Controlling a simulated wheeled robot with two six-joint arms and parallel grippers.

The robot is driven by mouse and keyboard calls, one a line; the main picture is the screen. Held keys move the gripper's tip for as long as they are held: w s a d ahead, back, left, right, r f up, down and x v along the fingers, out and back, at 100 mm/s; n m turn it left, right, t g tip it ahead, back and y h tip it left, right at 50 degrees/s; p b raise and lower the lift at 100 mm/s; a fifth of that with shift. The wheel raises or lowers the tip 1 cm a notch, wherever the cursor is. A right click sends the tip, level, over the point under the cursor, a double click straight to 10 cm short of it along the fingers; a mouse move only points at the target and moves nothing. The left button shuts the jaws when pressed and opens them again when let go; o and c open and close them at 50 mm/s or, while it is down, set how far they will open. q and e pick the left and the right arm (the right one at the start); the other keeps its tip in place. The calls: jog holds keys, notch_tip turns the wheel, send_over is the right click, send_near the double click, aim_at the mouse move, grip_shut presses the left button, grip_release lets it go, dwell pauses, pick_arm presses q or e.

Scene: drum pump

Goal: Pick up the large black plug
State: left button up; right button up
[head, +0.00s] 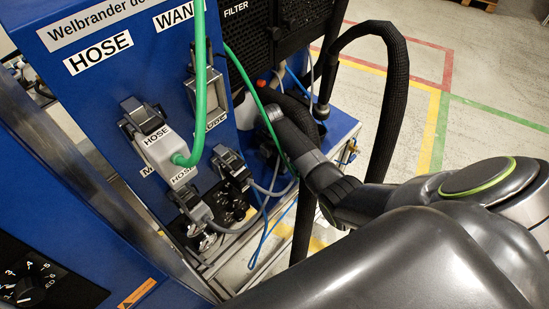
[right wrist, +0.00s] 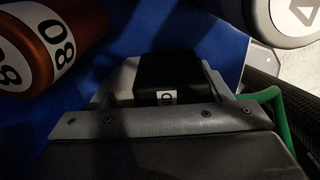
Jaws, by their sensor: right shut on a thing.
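My right gripper (head: 280,118) is at the lower front of the blue cabinet, beside the black ribbed hose; its fingertips are mostly hidden behind my wrist. In the right wrist view, its grey jaws (right wrist: 168,88) close around a black block-shaped plug (right wrist: 175,70) with a small white label ending in "ND". How deep the grip is, and whether the plug touches anything, I cannot tell in the dark view. A green cable (right wrist: 272,98) passes at the right of the jaws. My left gripper is not in view.
A grey HOSE plug (head: 157,150) with a green cable sits latched on the blue cabinet (head: 88,85). Black latches (head: 232,168) and thin cables crowd below it. A black ribbed hose (head: 393,110) arches close to my right arm. Open floor (head: 490,95) lies to the right.

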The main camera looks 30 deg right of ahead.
jog(key=shift+s+r+b, duration=0.2)
jog(key=shift+r+b, duration=0.15)
jog(key=r, duration=0.4)
jog(key=r+b, duration=0.1)
jog(key=r, duration=0.1)
jog(key=shift+s+d+r, duration=0.15)
jog(key=shift+s+d, duration=0.05)
jog(key=shift+s, duration=0.05)
jog(key=s+d, duration=0.3)
jog(key=s, duration=0.6)
jog(key=s+d, duration=0.3)
jog(key=s, duration=0.6)
jog(key=shift+b, duration=0.35)
jog(key=shift+d, duration=0.1)
jog(key=shift+w, duration=0.1)
